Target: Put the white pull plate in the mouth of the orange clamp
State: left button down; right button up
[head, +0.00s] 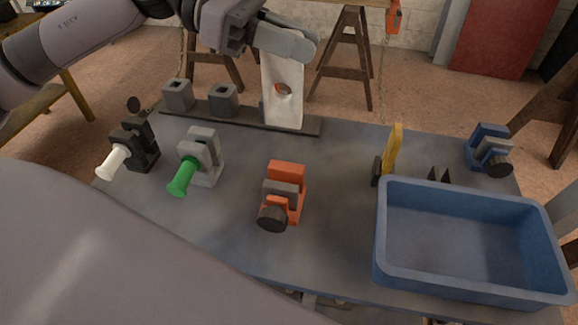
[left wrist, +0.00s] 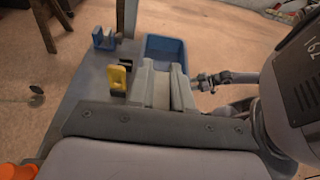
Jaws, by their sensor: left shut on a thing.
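My left gripper (head: 285,43) is shut on the top of the white pull plate (head: 284,112). The plate is upright, with a round hole in its middle, at the right end of the dark rail (head: 245,121). Whether its lower edge touches the rail is unclear. The orange clamp (head: 287,171) stands on the bench in front of it, its dark round knob towards me. An orange part shows at the lower left corner of the left wrist view (left wrist: 16,171). The plate is not clearly visible there. A dark jointed part right of the tray may be my right arm.
Grey holders (head: 178,95) stand on the rail. A black clamp (head: 142,143) and a grey clamp with green handle (head: 205,155) stand left. A yellow plate (head: 392,155), blue tray (head: 388,283) and blue clamp (head: 487,143) are right. Bare bench surrounds the orange clamp.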

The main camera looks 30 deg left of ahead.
pick_arm(q)
notch_tip(320, 180, down, 19)
dwell(0.4)
jog(key=shift+f, duration=0.1)
jog(key=c, duration=1)
grip_release()
jog(key=shift+s, duration=0.1)
jog(key=shift+c, duration=0.2)
jog(key=b+v, duration=0.3)
jog(key=v, duration=0.9)
